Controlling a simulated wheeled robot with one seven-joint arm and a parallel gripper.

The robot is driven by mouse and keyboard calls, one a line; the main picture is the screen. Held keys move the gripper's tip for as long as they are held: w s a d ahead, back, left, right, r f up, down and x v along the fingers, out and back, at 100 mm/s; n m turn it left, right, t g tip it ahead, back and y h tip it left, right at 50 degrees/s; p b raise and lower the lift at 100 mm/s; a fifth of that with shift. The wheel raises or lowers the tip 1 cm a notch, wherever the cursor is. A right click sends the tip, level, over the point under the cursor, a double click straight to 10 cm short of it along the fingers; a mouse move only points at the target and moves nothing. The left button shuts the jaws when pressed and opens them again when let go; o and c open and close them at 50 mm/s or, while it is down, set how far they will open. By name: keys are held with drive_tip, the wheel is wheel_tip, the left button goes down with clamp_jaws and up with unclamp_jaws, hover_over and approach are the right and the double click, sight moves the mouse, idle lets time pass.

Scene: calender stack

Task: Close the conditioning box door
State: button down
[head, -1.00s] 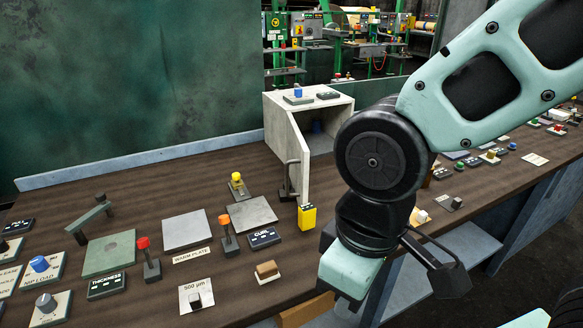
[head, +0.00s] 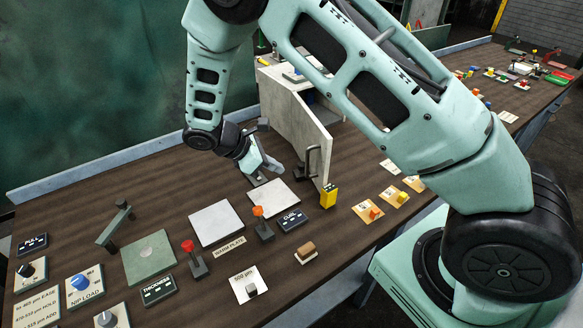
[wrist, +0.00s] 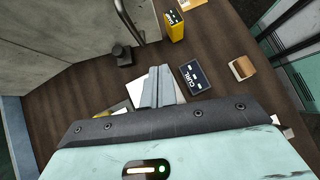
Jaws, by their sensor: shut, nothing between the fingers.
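The conditioning box (head: 272,62) is a pale grey box at the back of the bench, partly hidden behind my arm. Its door (head: 299,122) stands open, swung out toward the front, with a dark bar handle (head: 312,160) near its free edge. In the wrist view the door (wrist: 70,38) fills the upper left, with the handle (wrist: 128,28) at its edge. My gripper (head: 272,164) is left of the door, on its handle side, low over the bench. Its fingers (wrist: 160,84) are shut and empty, apart from the handle.
A yellow block (head: 329,196) stands by the door's free edge. The CURL display (head: 291,220), an orange-knobbed lever (head: 262,222) and grey plates (head: 217,223) lie in front of my gripper. Yellow and orange controls (head: 394,196) sit right of the door.

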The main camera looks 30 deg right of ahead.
drive_tip(key=p, duration=0.4)
approach(322, 181)
wheel_tip(322, 181, down, 3)
drive_tip(key=shift+a, duration=0.15)
drive_tip(key=d+p, duration=0.1)
drive_tip(key=s+d+p, duration=0.1)
drive_tip(key=d, duration=0.1)
drive_tip(key=shift+d+f, duration=0.15)
drive_tip(key=shift+f, duration=0.05)
drive_tip(key=shift+d+f+p, duration=0.2)
drive_tip(key=shift+d+p, duration=0.1)
drive_tip(key=shift+d, duration=0.2)
